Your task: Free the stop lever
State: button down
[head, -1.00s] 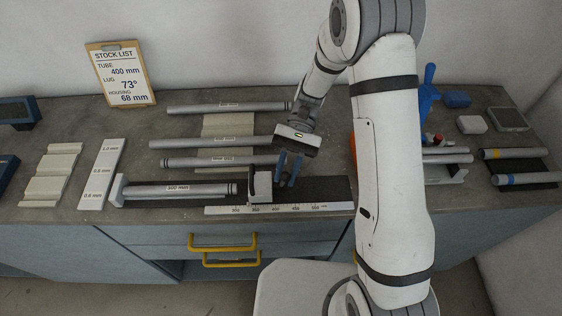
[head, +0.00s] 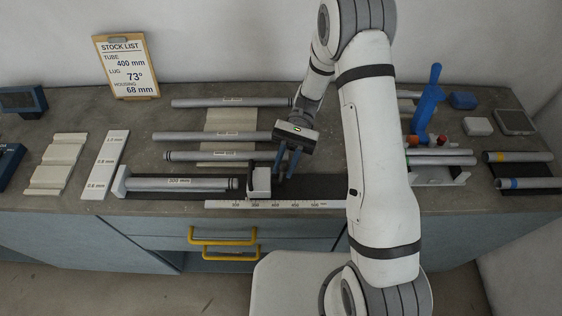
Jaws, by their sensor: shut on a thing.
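The stop is a pale upright block (head: 261,181) on the dark bed (head: 318,186) of the frame jig, near the right end of a grey tube (head: 180,184) lying in it. My gripper (head: 285,171) points down just right of the block, its blue fingers close together. It is shut on the stop lever, a small part that the fingers mostly hide. I cannot make out the lever's angle. A white scale (head: 280,204) runs along the jig's front edge. A white end block (head: 121,182) stands at the jig's left end.
Several loose grey tubes (head: 210,137) lie behind the jig on a pale mat. A blue upright tool (head: 428,100) and a tube rack (head: 440,175) stand right of my arm. The stock list clipboard (head: 127,67) leans at the back wall. Yellow drawer handles (head: 222,240) are below.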

jog(key=c, duration=1.5)
grip_release()
jog(key=shift+w+r, duration=0.1)
jog(key=shift+r, duration=0.1)
jog(key=shift+f, duration=0.1)
jog(key=b+v, duration=0.2)
jog(key=v, duration=0.5)
jog(key=shift+f, duration=0.1)
jog(key=shift+w+d, duration=0.15)
jog(key=shift+w, duration=0.25)
jog(key=shift+r, duration=0.25)
